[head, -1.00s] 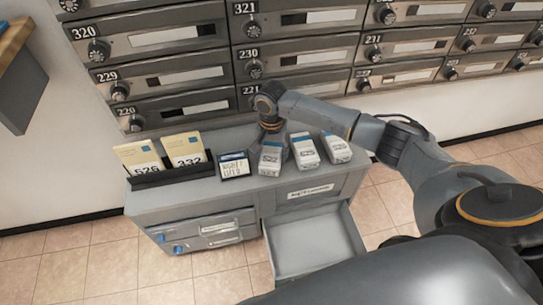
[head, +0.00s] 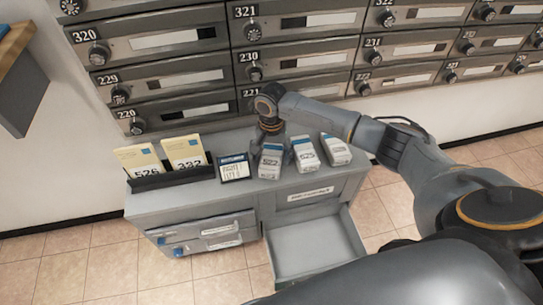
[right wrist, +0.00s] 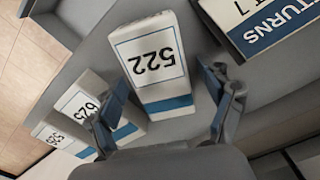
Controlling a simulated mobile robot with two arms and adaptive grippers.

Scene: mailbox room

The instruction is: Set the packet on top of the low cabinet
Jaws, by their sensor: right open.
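A white packet labelled 522 (head: 270,161) with a blue end stands on the low cabinet's top (head: 190,197). In the right wrist view the packet (right wrist: 150,55) lies between the two fingers of my open right gripper (right wrist: 155,95). In the head view my right gripper (head: 271,128) points down just behind this packet, its fingertips partly hidden. Two similar numbered packets (head: 305,153) (head: 335,150) stand to the right of it. I cannot tell whether the fingers touch the packet. My left gripper is not in view.
A small returns sign (head: 235,168) stands left of the packets, beside a black rack (head: 168,177) with numbered envelopes. A lower drawer (head: 314,250) is pulled out in front. Mailboxes (head: 180,77) line the wall behind. The cabinet's front top strip is clear.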

